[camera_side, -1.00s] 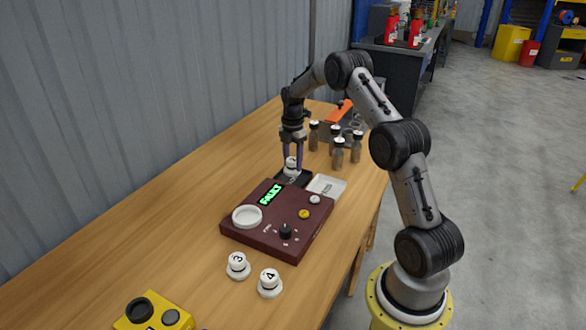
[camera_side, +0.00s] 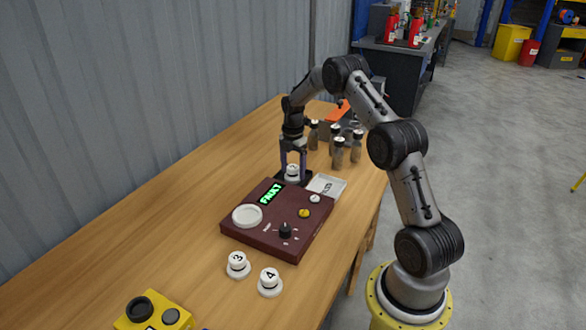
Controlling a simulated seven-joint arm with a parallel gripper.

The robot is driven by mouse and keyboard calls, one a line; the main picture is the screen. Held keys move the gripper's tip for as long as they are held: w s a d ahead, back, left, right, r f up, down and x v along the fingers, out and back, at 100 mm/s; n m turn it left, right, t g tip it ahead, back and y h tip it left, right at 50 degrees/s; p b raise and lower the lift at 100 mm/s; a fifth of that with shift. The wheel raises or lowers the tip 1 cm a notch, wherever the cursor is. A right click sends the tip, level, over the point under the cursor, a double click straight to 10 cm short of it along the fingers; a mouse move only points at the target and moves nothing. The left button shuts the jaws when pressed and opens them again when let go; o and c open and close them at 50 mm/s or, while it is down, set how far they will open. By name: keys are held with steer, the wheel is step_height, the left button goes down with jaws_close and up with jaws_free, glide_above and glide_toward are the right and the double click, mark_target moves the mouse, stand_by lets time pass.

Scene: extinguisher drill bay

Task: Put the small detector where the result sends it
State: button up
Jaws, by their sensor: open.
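A small white detector (camera_side: 292,171) sits at the dark tray (camera_side: 307,180) behind the maroon test box (camera_side: 262,228). My gripper (camera_side: 292,174) is open, pointing down, with its fingers on either side of this detector. Its number is too small to read. The box's round white holder (camera_side: 247,216) is empty. A white tray (camera_side: 327,186) with lettering I cannot read lies to the right of the dark tray. Detectors marked 3 (camera_side: 238,264) and 4 (camera_side: 269,281) stand on the table in front of the box.
Several small dark-capped bottles (camera_side: 338,152) stand at the back right, near an orange object (camera_side: 340,112). A yellow device (camera_side: 152,313) is at the front left. The wooden table (camera_side: 150,235) is clear on its left side. A corrugated wall runs along the left.

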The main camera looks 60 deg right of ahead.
mark_target(293, 166)
step_height(293, 166, up, 11)
steer(key=s+a+r+m+t, duration=0.1)
steer(key=s+a+r+m, duration=0.25)
steer(key=a+r, duration=0.5)
steer(key=s+a+r+m+t, duration=0.1)
steer(key=s+a+r+m, duration=0.25)
steer(key=a+r, duration=0.5)
steer(key=s+a+f+m+t, duration=0.1)
steer(key=s+a+f+m, duration=0.1)
steer(key=s+a+m, duration=0.2)
steer(key=s+a+f+m+t, duration=0.2)
steer(key=s+a+m, duration=0.2)
steer(key=s+a, duration=0.7)
steer(key=s, duration=0.5)
steer(key=shift+m+t, duration=0.3)
steer(key=shift+m, duration=0.1)
steer(key=shift+a, duration=0.1)
